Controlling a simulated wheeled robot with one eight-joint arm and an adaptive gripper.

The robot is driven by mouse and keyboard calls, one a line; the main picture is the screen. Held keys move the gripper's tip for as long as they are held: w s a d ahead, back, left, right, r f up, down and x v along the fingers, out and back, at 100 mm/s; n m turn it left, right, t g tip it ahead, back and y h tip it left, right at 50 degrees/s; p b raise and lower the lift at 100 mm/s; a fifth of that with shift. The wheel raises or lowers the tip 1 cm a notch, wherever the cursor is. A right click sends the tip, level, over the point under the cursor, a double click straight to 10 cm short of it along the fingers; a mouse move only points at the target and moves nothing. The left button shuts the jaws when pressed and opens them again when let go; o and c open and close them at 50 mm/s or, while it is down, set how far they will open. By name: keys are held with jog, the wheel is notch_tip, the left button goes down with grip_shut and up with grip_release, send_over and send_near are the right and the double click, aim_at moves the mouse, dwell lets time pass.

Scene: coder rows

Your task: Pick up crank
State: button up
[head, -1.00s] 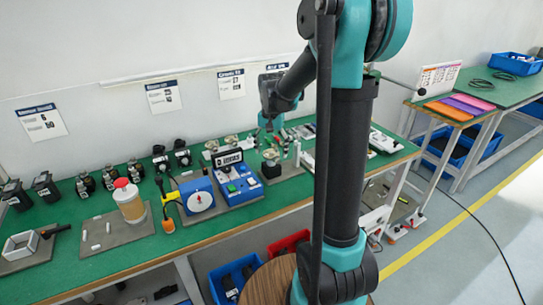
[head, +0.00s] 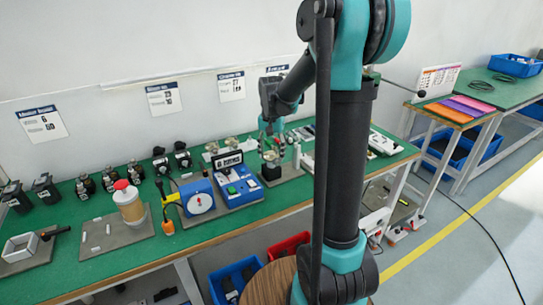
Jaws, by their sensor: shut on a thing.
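The blue tester (head: 198,197) and a blue control box (head: 238,185) stand just left of my gripper. A white-and-tan jar (head: 130,205) stands farther left. Several dark parts line the back of the bench. My own arm column hides part of the bench on the right.

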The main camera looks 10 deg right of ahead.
aim_at(271, 154)
jog(key=shift+r, duration=0.15)
notch_tip(271, 154, up, 20)
jog(key=w+a+r, duration=0.1)
jog(key=w+a, duration=0.2)
jog(key=w, duration=1)
jog(key=w+f, duration=0.4)
jog(key=f, duration=0.2)
jog(key=w+a+f, duration=0.1)
jog(key=w+f, duration=0.3)
jog(key=f, duration=0.3)
jog(key=w+a+f, duration=0.1)
jog(key=w+f, duration=0.3)
jog(key=f, duration=0.3)
jog(key=shift+a+f, duration=0.1)
jog(key=shift+a, duration=0.15)
jog(key=shift+f, duration=0.6)
jog(key=shift+f, duration=0.95)
jog(key=shift+f, duration=0.1)
